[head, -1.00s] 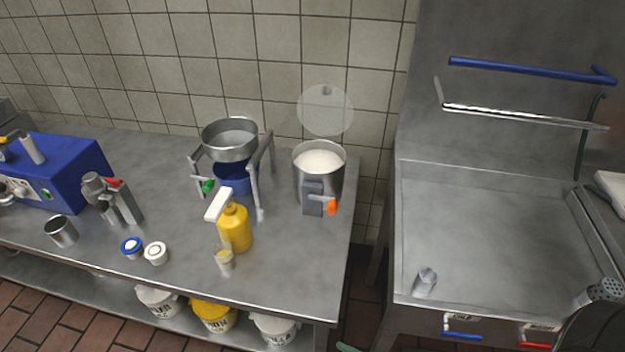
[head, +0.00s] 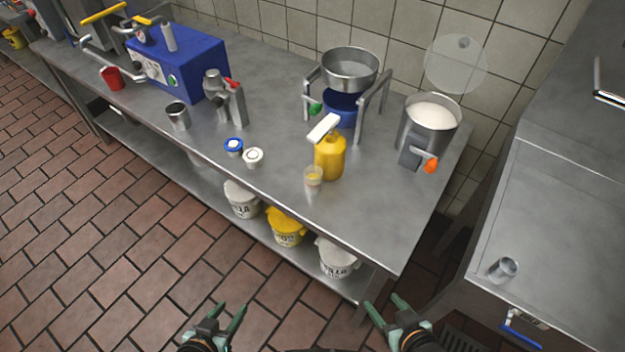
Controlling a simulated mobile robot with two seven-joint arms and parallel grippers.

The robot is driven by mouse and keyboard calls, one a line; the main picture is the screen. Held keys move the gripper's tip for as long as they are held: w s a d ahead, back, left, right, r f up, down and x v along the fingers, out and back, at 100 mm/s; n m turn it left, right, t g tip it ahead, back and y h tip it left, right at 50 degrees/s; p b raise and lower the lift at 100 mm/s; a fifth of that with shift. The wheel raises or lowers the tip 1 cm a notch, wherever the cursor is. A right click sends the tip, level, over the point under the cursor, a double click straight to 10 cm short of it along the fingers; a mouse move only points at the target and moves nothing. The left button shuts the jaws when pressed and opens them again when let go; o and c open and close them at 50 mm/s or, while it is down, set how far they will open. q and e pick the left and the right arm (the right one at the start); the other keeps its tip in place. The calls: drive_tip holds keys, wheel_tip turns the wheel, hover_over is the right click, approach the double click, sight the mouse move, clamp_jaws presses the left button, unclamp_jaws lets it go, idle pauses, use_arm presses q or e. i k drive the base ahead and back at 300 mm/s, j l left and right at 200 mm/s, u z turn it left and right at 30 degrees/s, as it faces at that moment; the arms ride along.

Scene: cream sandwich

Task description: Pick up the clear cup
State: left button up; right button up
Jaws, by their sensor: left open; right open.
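A small clear cup (head: 313,178) stands upright near the front edge of the steel table, just in front of a yellow pump bottle (head: 330,157). A yellowish tone shows in the cup; I cannot tell if it is contents or the bottle behind. My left gripper (head: 228,312) is open and empty at the bottom of the head view, below and left of the cup. My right gripper (head: 385,306) is open and empty at the bottom, right of the left one. Both are well apart from the cup and in front of the table.
The steel table (head: 380,226) also holds a metal cup (head: 178,117), two small round tubs, a bowl on a stand (head: 349,68) and a pot of white cream (head: 431,116). Labelled buckets (head: 286,228) sit on the lower shelf. A grey cup (head: 503,269) stands on the right-hand counter.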

sight(312, 173)
drive_tip(key=i+j+z, duration=0.1)
drive_tip(key=j, duration=0.85)
drive_tip(key=j+z, duration=0.1)
drive_tip(key=j, duration=0.85)
